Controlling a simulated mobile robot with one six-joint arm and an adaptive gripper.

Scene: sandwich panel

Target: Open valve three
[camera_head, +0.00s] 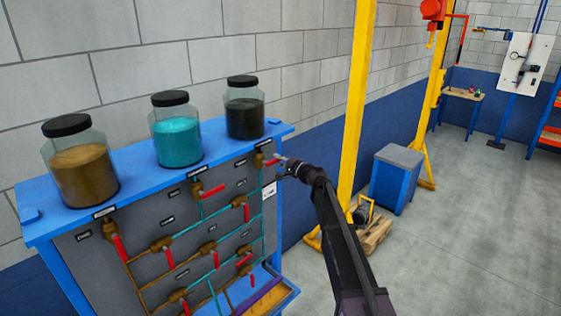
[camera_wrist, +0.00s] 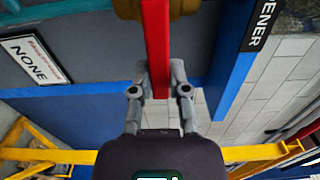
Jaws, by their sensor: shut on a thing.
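The panel (camera_head: 235,178) carries several brass valves with red handles and small labels too small to read. My gripper (camera_head: 281,159) is at the top right valve (camera_head: 260,160), below the dark jar; I cannot read whether it is valve three. In the wrist view my gripper (camera_wrist: 160,92) has one finger on each side of the red handle (camera_wrist: 156,40) and is shut on its free end. The brass body (camera_wrist: 185,7) shows at the top edge. The other top-row valves in the head view are the middle one (camera_head: 197,188) and the left one (camera_head: 112,232).
Jars of brown (camera_head: 82,175), teal (camera_head: 177,138) and dark (camera_head: 245,115) contents stand on the blue top shelf. A sign reading NONE (camera_wrist: 36,60) is beside the valve. A yellow post (camera_head: 355,110) and blue cabinet (camera_head: 396,180) stand right of the panel.

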